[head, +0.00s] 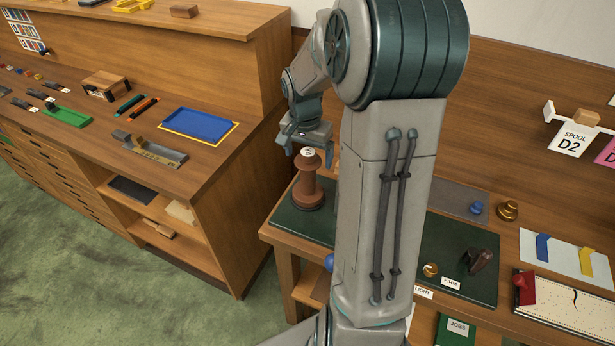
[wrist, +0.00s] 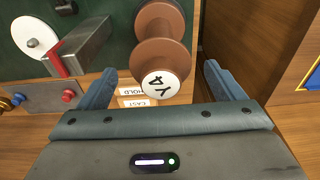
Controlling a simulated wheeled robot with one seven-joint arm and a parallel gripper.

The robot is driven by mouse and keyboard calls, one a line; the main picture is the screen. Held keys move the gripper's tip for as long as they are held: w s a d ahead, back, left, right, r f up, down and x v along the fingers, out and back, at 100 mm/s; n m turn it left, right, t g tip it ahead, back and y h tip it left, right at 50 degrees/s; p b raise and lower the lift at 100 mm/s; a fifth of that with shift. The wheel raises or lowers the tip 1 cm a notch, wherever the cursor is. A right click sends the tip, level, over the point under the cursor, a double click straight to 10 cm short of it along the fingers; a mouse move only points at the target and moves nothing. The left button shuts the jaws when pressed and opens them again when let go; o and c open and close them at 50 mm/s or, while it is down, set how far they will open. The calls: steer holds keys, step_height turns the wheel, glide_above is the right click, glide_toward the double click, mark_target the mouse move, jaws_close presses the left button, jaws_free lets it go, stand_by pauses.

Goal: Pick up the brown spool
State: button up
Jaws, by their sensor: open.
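The brown spool (head: 309,187) stands upright on the dark green mat of the right-hand table in the head view. It has a wide base, a narrower waist and a white top label. In the wrist view the spool (wrist: 160,50) shows its label marked Y4 toward me. My gripper (head: 307,140) is just above the spool's top in the head view. In the wrist view my gripper (wrist: 165,85) is open, with one blue-grey finger on each side of the spool's near end. I cannot tell how far the fingers reach along it.
A wooden cabinet with a blue tray (head: 199,124) is to the left, past a gap. My arm hides the table's middle. A dark brown object (head: 481,260) lies on the mat's right part.

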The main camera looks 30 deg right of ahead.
steer(key=shift+f, duration=0.2)
steer(key=c, duration=1.4)
